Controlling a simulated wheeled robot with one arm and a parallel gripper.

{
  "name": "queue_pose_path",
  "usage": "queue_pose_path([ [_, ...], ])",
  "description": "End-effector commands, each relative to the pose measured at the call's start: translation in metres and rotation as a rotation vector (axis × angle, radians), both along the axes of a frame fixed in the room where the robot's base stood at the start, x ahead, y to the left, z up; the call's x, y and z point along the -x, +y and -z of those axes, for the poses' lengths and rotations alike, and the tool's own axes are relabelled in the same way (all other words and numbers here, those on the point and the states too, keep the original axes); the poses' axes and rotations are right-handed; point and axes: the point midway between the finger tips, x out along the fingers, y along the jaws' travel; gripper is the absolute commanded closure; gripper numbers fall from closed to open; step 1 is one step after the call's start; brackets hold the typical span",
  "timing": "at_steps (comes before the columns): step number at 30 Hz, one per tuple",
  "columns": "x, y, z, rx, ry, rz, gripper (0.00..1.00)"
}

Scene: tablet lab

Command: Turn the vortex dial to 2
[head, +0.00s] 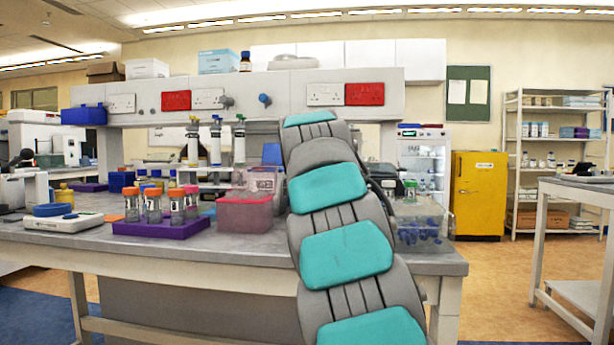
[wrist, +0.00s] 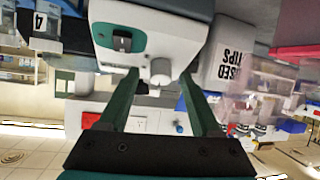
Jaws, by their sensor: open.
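In the wrist view, the vortex mixer (wrist: 178,18) is a pale grey body with a teal front panel. A dark switch (wrist: 122,41) sits on its panel. Its dial (wrist: 160,72) is a small pale knob that shows between my fingertips. My gripper (wrist: 158,78) is open, with one green finger on each side of the dial. I see a gap between the knob and each finger, and cannot tell how deep the knob lies between them. The dial's numbers and pointer are not readable. In the head view, my arm hides the gripper and the mixer.
A "USED TIPS" box (wrist: 235,62) stands close beside the mixer in the wrist view. In the head view, the bench (head: 200,249) holds a purple tube rack (head: 160,228), a pink box (head: 245,213) and a clear bin of blue items (head: 420,226) near my arm.

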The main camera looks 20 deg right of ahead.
Motion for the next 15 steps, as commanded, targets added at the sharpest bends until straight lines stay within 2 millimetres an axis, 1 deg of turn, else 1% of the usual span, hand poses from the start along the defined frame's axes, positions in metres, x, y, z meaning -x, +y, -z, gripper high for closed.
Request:
queue_pose_path([
  [8, -0.0014, -0.0005, 0.0002, 0.000, -0.001, 0.000, 0.35],
  [15, -0.0014, -0.0005, 0.0005, 0.001, 0.000, 0.000, 0.62],
])
